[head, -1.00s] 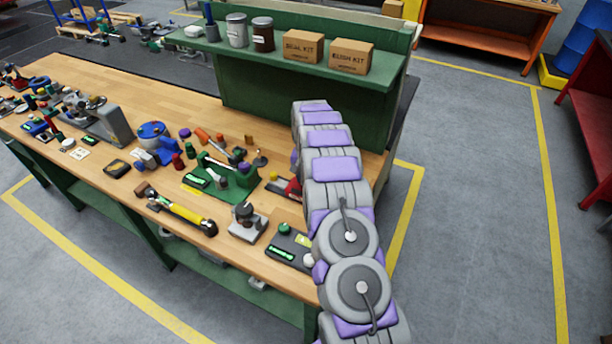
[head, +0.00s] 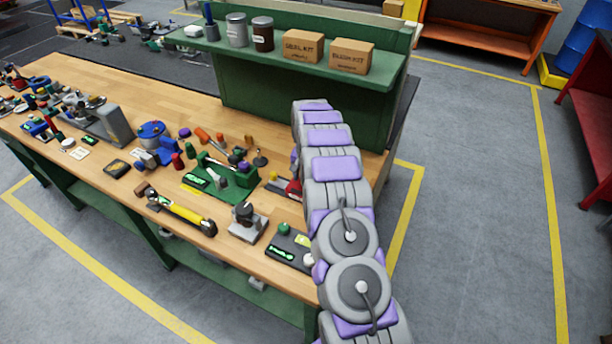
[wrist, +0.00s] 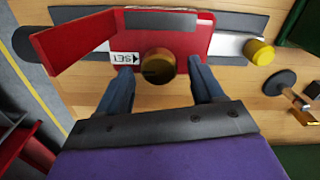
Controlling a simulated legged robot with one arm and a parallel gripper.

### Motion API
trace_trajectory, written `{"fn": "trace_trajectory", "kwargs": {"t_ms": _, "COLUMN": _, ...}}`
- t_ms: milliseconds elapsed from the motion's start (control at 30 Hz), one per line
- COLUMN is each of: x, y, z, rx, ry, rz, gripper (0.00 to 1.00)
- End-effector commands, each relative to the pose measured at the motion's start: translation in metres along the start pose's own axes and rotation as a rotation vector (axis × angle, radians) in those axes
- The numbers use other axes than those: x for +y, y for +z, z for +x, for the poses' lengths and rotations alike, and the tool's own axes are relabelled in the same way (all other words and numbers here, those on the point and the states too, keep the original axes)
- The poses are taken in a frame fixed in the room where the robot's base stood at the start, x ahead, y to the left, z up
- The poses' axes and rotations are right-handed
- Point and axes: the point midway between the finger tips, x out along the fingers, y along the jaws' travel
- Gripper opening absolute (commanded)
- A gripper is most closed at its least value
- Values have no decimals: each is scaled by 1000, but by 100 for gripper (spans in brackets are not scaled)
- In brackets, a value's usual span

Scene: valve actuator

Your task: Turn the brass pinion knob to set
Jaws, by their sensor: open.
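In the wrist view a brass pinion knob (wrist: 158,67) stands at the front of a red housing (wrist: 187,42). A white label (wrist: 125,58) with an arrow and the word SET, upside down here, is left of the knob. My gripper (wrist: 160,84) is open, with one dark finger on each side of the knob and gaps showing on both sides. Whether the fingertips reach down beside the knob is hard to tell. In the head view part of the red housing (head: 292,186) shows beside my arm, which hides the knob and my gripper.
A grey bar (wrist: 232,45) runs through the housing, with a yellow round cap (wrist: 259,51) at right. A dark disc-topped item (wrist: 279,83) stands further right. In the head view a green shelf (head: 300,58) rises behind the bench, and a green fixture (head: 225,178) stands left.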

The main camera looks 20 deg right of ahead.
Motion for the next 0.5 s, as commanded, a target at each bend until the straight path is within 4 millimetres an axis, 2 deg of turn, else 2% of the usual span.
{"fn": "trace_trajectory", "kwargs": {"t_ms": 167, "x": 0, "y": -1, "z": -21, "rx": 3, "ry": -1, "rz": 0, "gripper": 67}}
{"fn": "trace_trajectory", "kwargs": {"t_ms": 500, "x": -1, "y": -2, "z": -96, "rx": 6, "ry": -2, "rz": 0, "gripper": 67}}
